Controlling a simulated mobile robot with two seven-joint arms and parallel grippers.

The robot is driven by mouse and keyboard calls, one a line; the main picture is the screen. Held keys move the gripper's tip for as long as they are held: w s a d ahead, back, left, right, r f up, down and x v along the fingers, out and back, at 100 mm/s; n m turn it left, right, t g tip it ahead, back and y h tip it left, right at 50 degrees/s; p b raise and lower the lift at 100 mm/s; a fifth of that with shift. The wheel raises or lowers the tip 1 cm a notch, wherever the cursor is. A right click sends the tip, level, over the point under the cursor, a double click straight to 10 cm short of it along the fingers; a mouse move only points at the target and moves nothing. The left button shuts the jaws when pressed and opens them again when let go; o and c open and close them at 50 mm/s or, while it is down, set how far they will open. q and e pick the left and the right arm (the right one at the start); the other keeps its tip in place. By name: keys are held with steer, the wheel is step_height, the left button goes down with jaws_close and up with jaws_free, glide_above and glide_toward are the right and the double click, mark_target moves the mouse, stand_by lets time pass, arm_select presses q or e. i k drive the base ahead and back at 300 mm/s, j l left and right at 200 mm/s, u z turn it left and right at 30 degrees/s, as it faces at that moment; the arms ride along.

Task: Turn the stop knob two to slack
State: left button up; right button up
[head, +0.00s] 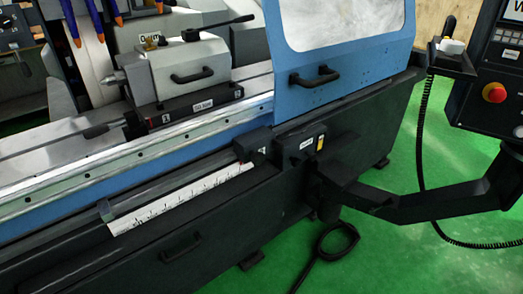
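I cannot pick out stop knob two for certain. A dark stop block (253,144) sits at the right end of the white ruled scale (185,198) on the front of the grinder, with a small dark round part (261,157) on it. A small piece (105,211) is at the scale's left end. Whether any knob is tight or slack does not show. Neither of my grippers is in view.
The blue door (335,60) has a black handle (315,76). The tailstock (188,68) stands on the table, upper left. A dark arm (400,205) carries a control panel (490,90) with a red button (494,92).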

mark_target(257, 158)
steer(key=i+l+u, duration=0.15)
steer(key=u, duration=0.3)
steer(key=i+l+u, duration=0.1)
steer(key=l+u, duration=0.15)
steer(key=u, duration=0.2)
steer(key=i+l+u, duration=0.15)
steer(key=l, duration=0.35)
steer(key=l+u, duration=0.2)
steer(key=l, duration=0.35)
steer(key=i, duration=0.05)
